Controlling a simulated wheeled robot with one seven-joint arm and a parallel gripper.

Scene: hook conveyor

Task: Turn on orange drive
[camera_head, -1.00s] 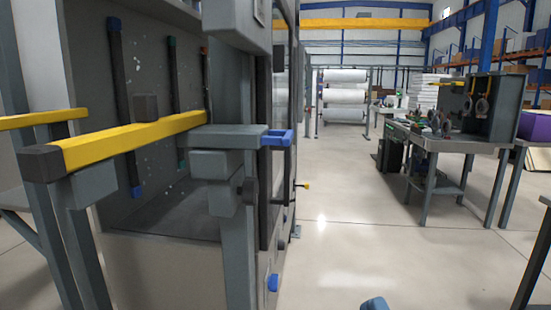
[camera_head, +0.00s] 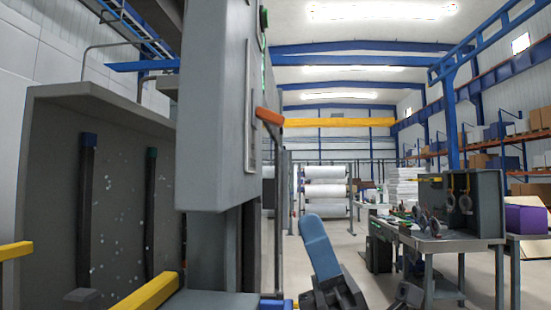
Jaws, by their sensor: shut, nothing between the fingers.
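An orange lever-like handle (camera_head: 269,116) sits on the right edge of the tall grey cabinet (camera_head: 215,110), slanting down to the right. I cannot tell whether it belongs to the orange drive. Inside the grey bay to the left, one dark vertical bar (camera_head: 86,210) has a blue top and another (camera_head: 151,215) a green top. The column hides the area to their right. A blue and dark grey part of my arm (camera_head: 322,250) rises at the bottom centre, right of the cabinet and apart from the handle. No gripper fingers can be made out.
A yellow rail (camera_head: 148,292) and a grey ledge (camera_head: 215,300) stand low in front of the bay. A workbench (camera_head: 440,240) with tools is at the right. White rolls (camera_head: 326,190) hang on a rack farther back. Open floor lies between cabinet and bench.

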